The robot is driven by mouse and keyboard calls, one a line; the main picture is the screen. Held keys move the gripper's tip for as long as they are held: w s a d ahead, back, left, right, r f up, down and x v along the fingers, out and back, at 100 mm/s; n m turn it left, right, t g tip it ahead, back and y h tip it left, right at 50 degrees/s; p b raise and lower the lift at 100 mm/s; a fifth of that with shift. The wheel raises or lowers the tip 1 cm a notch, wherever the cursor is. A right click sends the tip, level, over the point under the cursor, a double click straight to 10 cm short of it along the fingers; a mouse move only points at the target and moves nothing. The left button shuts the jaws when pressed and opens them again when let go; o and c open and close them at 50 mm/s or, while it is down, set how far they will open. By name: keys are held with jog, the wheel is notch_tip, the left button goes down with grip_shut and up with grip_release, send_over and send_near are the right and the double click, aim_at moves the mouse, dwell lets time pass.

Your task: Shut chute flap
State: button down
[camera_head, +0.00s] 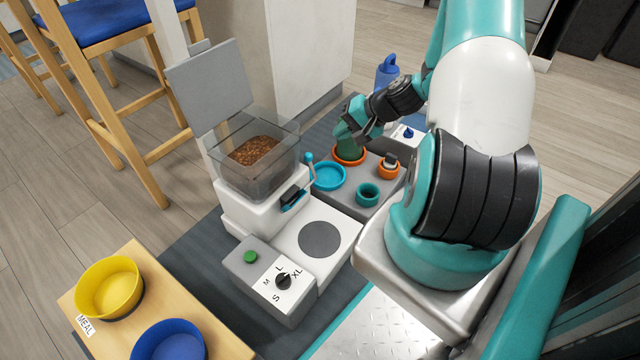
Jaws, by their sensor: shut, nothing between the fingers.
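The white feeder (257,217) stands left of my arm on a dark mat, with a clear hopper (232,181) holding brown kibble. On its front is a small dark flap with a blue edge (293,198), which I take as the chute flap; its exact angle is too small to tell. A blue lever (309,162) rises beside it. The hopper's grey lid (210,85) stands up, open. My gripper (346,133) is shut and empty, behind and right of the feeder, apart from the flap. It is above or beside a green cylinder (350,149); contact cannot be told.
A grey tray (345,201) carries the green cylinder in an orange ring, a blue dish (329,176), a teal cup (368,193) and an orange piece (388,168). A blue bottle (386,72) stands behind. A dial box (270,276) and wooden table (128,334) with bowls are in front.

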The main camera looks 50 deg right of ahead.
jog(key=s+d+f+m+t+h+b, duration=0.1)
jog(key=s+d+f+m+b, duration=0.2)
jog(key=f, duration=0.6)
jog(key=b, duration=0.8)
send_near(312, 157)
jog(key=shift+s+f+x, duration=0.5)
jog(key=shift+f+x, duration=0.1)
jog(key=shift+x, duration=3.25)
jog(key=shift+d, duration=0.15)
jog(key=w+r+p, duration=0.1)
jog(key=p, duration=0.3)
jog(key=shift+w, duration=0.1)
jog(key=shift+w+a+f+g+h+p, duration=0.2)
jog(key=shift+w+g+h+p, duration=0.25)
jog(key=shift+p, duration=0.55)
jog(key=shift+w+f, duration=0.15)
jog(key=shift+f, duration=0.15)
